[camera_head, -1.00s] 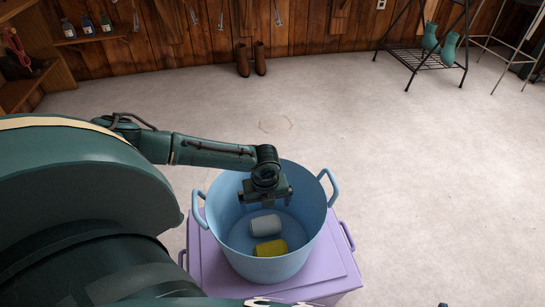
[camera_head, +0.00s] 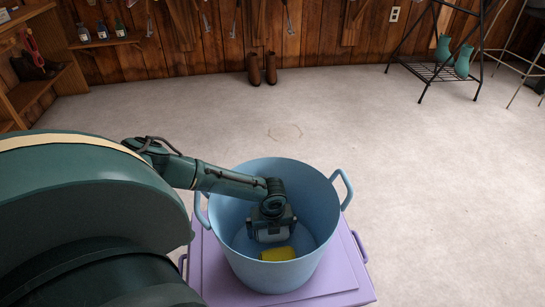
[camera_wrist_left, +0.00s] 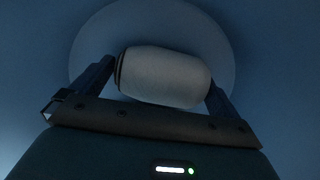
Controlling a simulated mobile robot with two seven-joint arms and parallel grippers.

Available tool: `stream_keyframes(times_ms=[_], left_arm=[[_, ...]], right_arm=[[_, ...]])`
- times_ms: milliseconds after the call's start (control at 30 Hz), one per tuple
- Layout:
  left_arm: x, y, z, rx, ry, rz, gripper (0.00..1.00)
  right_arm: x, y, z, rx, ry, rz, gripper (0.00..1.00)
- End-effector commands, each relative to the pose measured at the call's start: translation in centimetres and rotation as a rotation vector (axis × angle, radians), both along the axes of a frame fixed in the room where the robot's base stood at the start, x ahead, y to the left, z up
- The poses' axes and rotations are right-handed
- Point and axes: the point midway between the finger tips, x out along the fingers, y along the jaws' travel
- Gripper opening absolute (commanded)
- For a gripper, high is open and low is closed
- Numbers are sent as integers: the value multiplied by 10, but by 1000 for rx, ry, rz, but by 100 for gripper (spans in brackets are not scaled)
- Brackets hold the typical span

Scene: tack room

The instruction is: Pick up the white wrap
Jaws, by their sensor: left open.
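The white wrap (camera_wrist_left: 165,77) is a pale roll lying in the blue tub (camera_head: 318,190). In the head view my left gripper (camera_head: 268,236) is down inside the tub, over the wrap, and hides most of it. In the left wrist view the gripper (camera_wrist_left: 158,90) is open, with one finger near each end of the roll. I cannot tell whether the fingers touch it. A yellow roll (camera_head: 278,254) lies in the tub just in front of the wrap. My right gripper is not in view.
The tub has two side handles and stands on a purple lidded box (camera_head: 222,268). Its wall surrounds my left gripper. Brown boots (camera_head: 262,69) stand by the wooden wall, and a black rack (camera_head: 437,72) stands at the back right. The floor between is clear.

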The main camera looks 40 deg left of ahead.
Motion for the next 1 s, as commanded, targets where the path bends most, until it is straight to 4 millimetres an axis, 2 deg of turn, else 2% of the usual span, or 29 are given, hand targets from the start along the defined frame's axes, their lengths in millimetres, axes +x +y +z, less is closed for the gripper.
stream_keyframes(times_ms=[67, 267, 700, 900, 1000], left_arm=[[1, 1, -10, 0, -1, 1, 100], [1, 1, -9, -1, -1, 1, 100], [1, 1, -8, 0, -1, 1, 67], [1, 1, -7, 0, -1, 1, 67], [1, 1, 1, -1, -2, 1, 67]], right_arm=[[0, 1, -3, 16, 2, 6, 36], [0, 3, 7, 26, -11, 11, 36], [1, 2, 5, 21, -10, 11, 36], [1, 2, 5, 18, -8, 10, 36], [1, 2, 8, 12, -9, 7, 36]])
